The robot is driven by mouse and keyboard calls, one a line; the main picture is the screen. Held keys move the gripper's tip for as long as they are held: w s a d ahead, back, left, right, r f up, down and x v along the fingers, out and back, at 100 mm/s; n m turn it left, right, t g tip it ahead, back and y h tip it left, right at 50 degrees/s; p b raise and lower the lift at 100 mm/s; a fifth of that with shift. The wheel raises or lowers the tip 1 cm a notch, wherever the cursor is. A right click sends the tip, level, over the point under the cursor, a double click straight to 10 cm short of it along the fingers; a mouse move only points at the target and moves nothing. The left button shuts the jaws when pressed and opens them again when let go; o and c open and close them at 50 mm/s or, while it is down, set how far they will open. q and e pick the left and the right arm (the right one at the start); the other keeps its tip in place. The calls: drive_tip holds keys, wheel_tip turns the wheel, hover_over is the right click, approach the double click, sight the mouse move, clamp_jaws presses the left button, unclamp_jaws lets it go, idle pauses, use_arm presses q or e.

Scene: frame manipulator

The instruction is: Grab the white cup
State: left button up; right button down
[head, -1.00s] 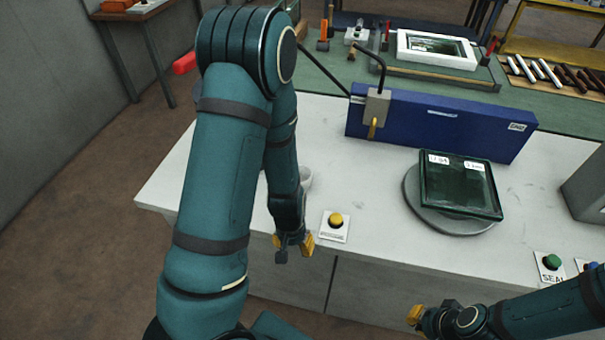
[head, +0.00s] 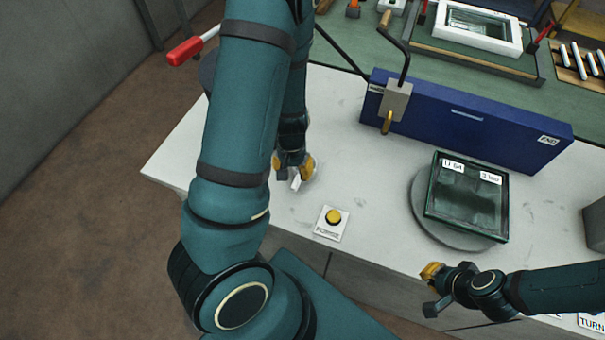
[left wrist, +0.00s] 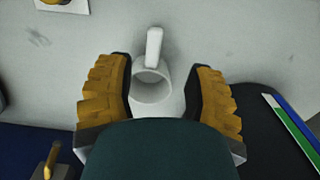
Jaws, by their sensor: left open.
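The white cup (left wrist: 152,88) stands on the white tabletop in the left wrist view, with its handle pointing to the top of the picture. My left gripper (left wrist: 160,90) is open, with one yellow-padded finger on each side of the cup and small gaps visible. In the head view my left gripper (head: 292,172) is over the table, and the cup (head: 296,182) is mostly hidden behind it, with only a small white part showing. My right gripper (head: 432,288) is at the table's front edge, apart from the cup; I see no object between its fingers.
A yellow push button (head: 333,217) sits on a white plate in front of the cup. A blue box (head: 465,122) with a hooked lever stands behind. A dark glass frame (head: 468,205) lies on a round grey turntable (head: 420,205) at the right.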

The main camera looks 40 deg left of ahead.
sight(296, 181)
use_arm(q)
wheel_tip(296, 181, down, 2)
drive_tip(key=shift+w+f, duration=0.1)
drive_tip(key=shift+w, duration=0.05)
drive_tip(key=shift+f+b, duration=0.35)
drive_tip(key=shift+f, duration=0.05)
drive_tip(key=f, duration=0.3)
drive_tip(key=f+b, duration=0.1)
drive_tip(key=shift+d+f, duration=0.3)
drive_tip(key=shift+d, duration=0.05)
clamp_jaws()
